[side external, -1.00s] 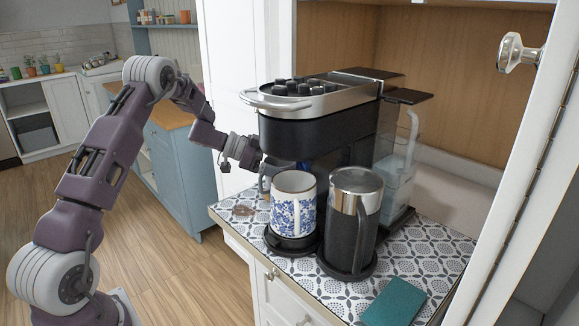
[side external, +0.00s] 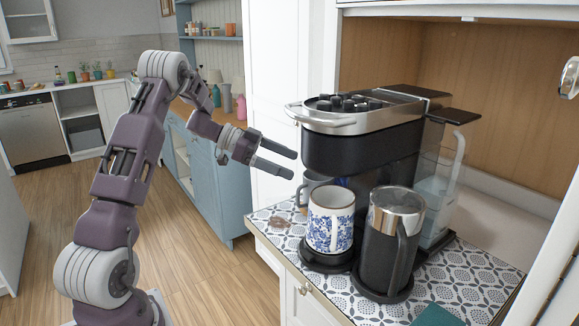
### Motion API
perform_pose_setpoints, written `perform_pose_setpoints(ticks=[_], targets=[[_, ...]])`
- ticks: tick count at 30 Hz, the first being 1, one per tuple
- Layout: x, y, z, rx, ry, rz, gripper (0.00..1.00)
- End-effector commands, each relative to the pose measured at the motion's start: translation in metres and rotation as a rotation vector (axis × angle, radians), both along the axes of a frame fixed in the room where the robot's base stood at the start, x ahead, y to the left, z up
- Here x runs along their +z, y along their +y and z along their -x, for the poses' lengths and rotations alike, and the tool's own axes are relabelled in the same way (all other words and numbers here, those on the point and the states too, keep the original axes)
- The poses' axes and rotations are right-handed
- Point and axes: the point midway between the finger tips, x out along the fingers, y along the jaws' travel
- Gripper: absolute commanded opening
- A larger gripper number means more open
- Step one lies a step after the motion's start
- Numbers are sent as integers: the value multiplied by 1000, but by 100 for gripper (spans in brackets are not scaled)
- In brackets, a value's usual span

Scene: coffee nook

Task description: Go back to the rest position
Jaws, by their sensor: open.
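My gripper (side external: 278,162) is in the side external view, to the left of the coffee machine (side external: 360,145). Its two dark fingers point right, apart and empty, in the air above the counter's left edge. The blue and white floral mug (side external: 330,222) stands upright on a round dark base below and right of my fingers, in front of the machine. Behind it, a grey mug (side external: 312,186) is partly hidden by the floral mug. My gripper touches none of them.
A black and steel carafe (side external: 390,240) stands right of the floral mug. A teal item (side external: 437,316) lies at the front of the patterned counter (side external: 480,275). An open cabinet door is at the right.

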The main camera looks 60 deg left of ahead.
Motion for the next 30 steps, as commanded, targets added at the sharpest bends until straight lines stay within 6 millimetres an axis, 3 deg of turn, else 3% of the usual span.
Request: perform_pose_setpoints(ticks=[5, 7, 8, 10, 13, 15, 18, 20, 23, 27, 30], targets=[[3, -1, -2, 8, -8, 0, 95], [24, -3, -14, 60, -55, 2, 95], [41, -4, -22, 99, -91, 5, 95], [96, -11, -44, 229, -205, 23, 95], [192, -40, -56, 427, -388, 35, 95], [247, -82, -43, 522, -485, -6, 95], [287, -143, 3, 613, -538, -89, 95], [292, -173, 37, 649, -532, -132, 95], [277, -212, 96, 673, -487, -204, 95], [226, -240, 170, 670, -362, -300, 95], [172, -237, 207, 682, -164, -330, 95]])
